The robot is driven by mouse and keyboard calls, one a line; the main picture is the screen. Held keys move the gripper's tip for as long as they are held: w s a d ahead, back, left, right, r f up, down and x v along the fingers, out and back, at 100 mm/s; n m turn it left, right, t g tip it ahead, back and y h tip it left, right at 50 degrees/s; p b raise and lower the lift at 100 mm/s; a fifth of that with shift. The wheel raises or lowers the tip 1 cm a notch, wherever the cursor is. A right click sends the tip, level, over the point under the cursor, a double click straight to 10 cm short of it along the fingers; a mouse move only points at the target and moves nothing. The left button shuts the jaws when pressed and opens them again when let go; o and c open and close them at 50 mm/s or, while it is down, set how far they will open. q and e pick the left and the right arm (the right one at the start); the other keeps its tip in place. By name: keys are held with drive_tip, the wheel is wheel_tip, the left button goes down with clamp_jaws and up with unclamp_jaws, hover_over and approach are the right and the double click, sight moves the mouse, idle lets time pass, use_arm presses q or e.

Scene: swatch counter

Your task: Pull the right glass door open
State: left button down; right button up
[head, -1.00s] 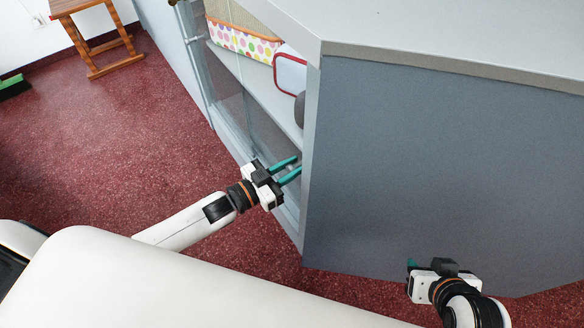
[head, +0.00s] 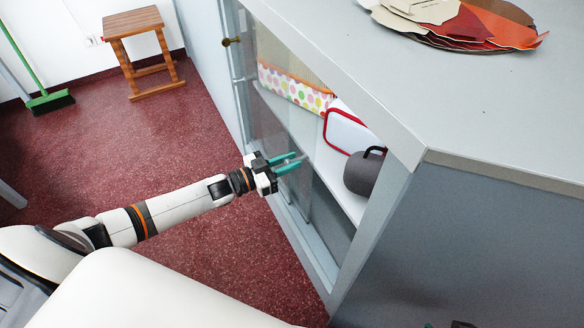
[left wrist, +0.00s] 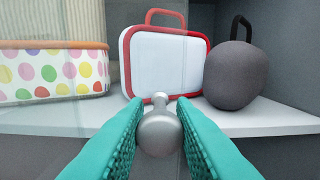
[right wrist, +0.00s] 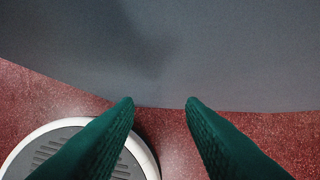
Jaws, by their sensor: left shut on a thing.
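The glass door (head: 266,112) is a clear pane in the front of the grey cabinet, low in contrast. My left gripper (head: 298,160) is at the cabinet front, shut on a small round metal knob (left wrist: 160,132), which shows between the teal fingers in the left wrist view. A vertical pane edge shows just right of the knob there, with the speaker side looking uncovered. My right gripper (right wrist: 161,103) is open and empty, in front of a plain grey panel; in the head view only a sliver of it shows at the bottom edge.
Inside the cabinet are a polka-dot box (head: 290,88), a red-edged white case (head: 350,132) and a grey speaker (head: 362,173). Colour swatches (head: 460,22) lie on the counter top (head: 440,90). A wooden stool (head: 135,30) and green broom (head: 48,102) stand at far left. Red floor (head: 130,150) before the cabinet is clear.

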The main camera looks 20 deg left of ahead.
use_arm(q)
drive_tip(key=shift+w+a, duration=0.3)
drive_tip(key=shift+a, duration=0.15)
use_arm(e)
drive_tip(key=shift+w+a+r+t, duration=0.1)
drive_tip(key=shift+w+a+t, duration=0.15)
drive_tip(key=shift+w, duration=0.2)
use_arm(q)
drive_tip(key=c, duration=1.5)
unclamp_jaws()
drive_tip(key=shift+c, duration=0.2)
